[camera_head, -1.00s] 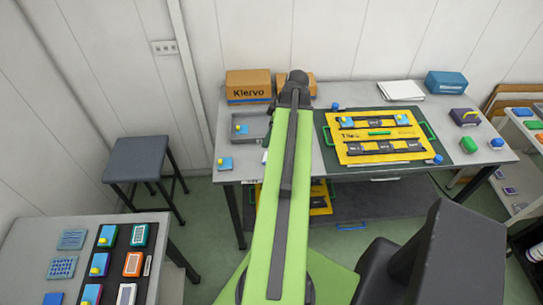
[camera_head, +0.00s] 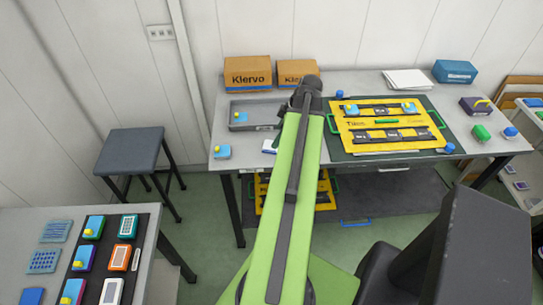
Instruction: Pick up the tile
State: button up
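Several small blue tiles with yellow knobs are in view, and I cannot tell which one the task means. One tile (camera_head: 222,152) lies on the grey table's front left edge. Another tile (camera_head: 241,117) sits in the shallow grey tray (camera_head: 264,105). Another tile (camera_head: 410,107) is on the yellow board (camera_head: 352,138) on the same table. More tiles with knobs stand on a dark panel at the lower left, such as this one (camera_head: 94,227). My green arm reaches over the table's front edge. My gripper's fingers are hidden behind the arm's dark end.
Cardboard boxes (camera_head: 248,73) stand at the table's back left, with a blue box (camera_head: 455,71) at the back right. A small white and blue item (camera_head: 270,146) lies just left of my arm. A grey stool (camera_head: 133,150) stands left of the table, with open floor between.

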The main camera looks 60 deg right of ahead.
jog(key=shift+w+f, duration=0.2)
jog(key=shift+f, duration=0.4)
jog(key=shift+r, duration=0.15)
jog(key=b+x, duration=0.5)
jog(key=shift+s+f, duration=0.1)
jog(key=shift+f, duration=0.2)
jog(key=shift+r, duration=0.2)
jog(key=c, duration=1.7)
notch_tip(320, 180, up, 5)
jog(key=p, duration=0.5)
jog(key=shift+r+p, duration=0.15)
jog(key=shift+p, duration=0.15)
jog(key=s+d+r+p, duration=0.5)
jog(key=s, duration=0.5)
jog(key=shift+d+r+p, duration=0.25)
jog(key=shift+r+p, duration=0.1)
